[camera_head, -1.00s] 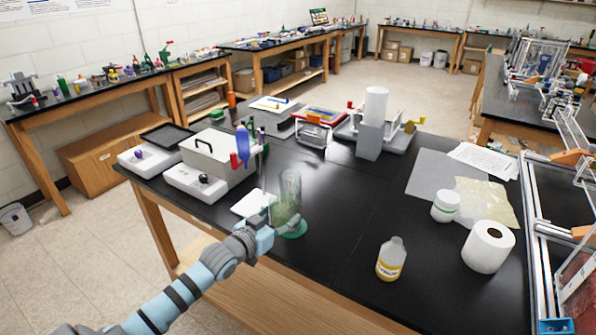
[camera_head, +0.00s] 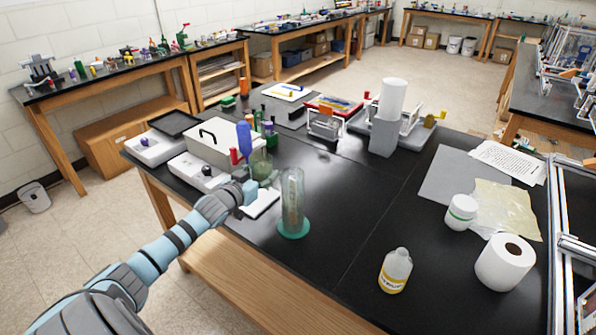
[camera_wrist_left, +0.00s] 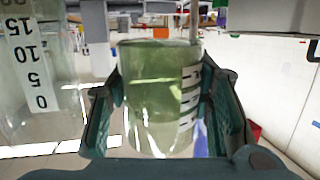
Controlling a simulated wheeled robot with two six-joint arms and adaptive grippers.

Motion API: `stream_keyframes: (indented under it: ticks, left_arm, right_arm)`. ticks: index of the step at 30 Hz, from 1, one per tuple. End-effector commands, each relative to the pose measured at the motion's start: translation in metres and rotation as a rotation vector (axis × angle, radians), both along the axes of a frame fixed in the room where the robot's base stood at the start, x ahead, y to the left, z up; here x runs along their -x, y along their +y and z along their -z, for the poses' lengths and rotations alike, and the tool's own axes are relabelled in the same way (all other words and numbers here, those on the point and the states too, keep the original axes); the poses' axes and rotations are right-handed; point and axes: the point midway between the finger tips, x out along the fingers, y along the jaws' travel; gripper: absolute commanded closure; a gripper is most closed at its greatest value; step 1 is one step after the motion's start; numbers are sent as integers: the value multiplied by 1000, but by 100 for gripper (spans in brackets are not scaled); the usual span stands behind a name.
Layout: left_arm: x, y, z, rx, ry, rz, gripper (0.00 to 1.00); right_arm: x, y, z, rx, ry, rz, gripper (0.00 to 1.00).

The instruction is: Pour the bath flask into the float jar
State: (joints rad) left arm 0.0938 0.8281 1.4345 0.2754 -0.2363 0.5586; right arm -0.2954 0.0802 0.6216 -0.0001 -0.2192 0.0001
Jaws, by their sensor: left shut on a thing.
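My left gripper (camera_head: 256,182) is shut on the bath flask (camera_head: 262,162), a clear glass vessel with pale green contents. The flask stands about upright, held up over the back left of the black bench. In the left wrist view the flask (camera_wrist_left: 155,100) sits between the two dark fingers (camera_wrist_left: 160,125), with white label marks on its right side. The float jar (camera_head: 292,200) is a tall clear cylinder on a round green base, to the right of the flask and apart from it. The jar's scale (camera_wrist_left: 40,85) shows close at the left of the wrist view. My right gripper is out of view.
A white pad (camera_head: 262,203) lies beside the jar. A grey-white box with a handle (camera_head: 218,142) and a blue item (camera_head: 244,136) stand behind the gripper. A yellow-labelled bottle (camera_head: 395,271), white tub (camera_head: 461,212) and paper roll (camera_head: 505,262) stand at right. The bench middle is clear.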

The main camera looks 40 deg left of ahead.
Motion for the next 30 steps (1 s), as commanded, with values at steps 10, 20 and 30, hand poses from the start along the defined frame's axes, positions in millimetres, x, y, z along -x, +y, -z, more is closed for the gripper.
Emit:
stream_keyframes:
  ticks: [10, 20, 30]
  left_arm:
    - [-7, -10, -13, -30, 3, 25, 88]
    - [-4, -15, -63, -185, 30, 28, 88]
    - [-8, -29, -76, -390, 69, 32, 88]
  right_arm:
    - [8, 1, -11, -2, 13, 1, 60]
    - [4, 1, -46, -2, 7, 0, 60]
    - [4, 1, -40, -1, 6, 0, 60]
